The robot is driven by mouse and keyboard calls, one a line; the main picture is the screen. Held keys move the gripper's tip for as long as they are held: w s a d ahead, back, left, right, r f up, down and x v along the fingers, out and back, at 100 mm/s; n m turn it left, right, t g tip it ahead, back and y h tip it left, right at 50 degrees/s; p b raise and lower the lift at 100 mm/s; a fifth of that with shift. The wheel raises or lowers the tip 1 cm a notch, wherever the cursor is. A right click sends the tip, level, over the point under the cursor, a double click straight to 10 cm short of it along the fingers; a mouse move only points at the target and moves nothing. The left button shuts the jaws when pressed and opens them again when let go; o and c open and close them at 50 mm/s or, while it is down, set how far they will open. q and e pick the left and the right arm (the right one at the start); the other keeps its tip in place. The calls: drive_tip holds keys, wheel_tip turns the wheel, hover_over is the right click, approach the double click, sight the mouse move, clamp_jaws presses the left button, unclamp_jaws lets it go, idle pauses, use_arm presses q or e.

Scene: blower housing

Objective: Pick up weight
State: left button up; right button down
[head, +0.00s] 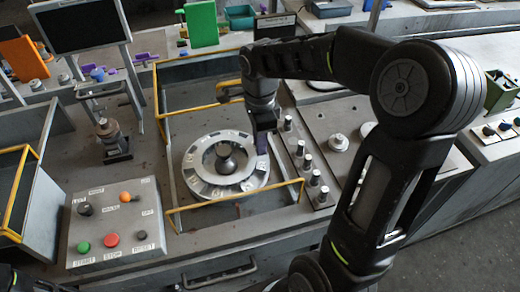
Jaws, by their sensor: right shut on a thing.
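My right gripper (263,124) points down over the right edge of a round light-grey rotor ring (196,180). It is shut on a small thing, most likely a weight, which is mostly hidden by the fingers. The ring lies flat around a dark central hub (225,158) and has several slots around its face. Several small metal cylindrical weights (315,177) stand upright in a row on a grey plate (325,204) just right of the ring.
Yellow rails (240,198) edge the bay around the ring. A button box (116,220) stands front left, and a monitor (83,24) back left. Round metal knobs (338,142) stand right of the weights, partly behind my right arm.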

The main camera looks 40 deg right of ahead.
drive_tip(key=shift+r, duration=0.1)
wheel_tip(320, 180, up, 10)
drive_tip(key=b, duration=0.1)
idle(0.5)
idle(0.5)
wheel_tip(320, 180, up, 5)
drive_tip(key=p, duration=0.4)
idle(0.5)
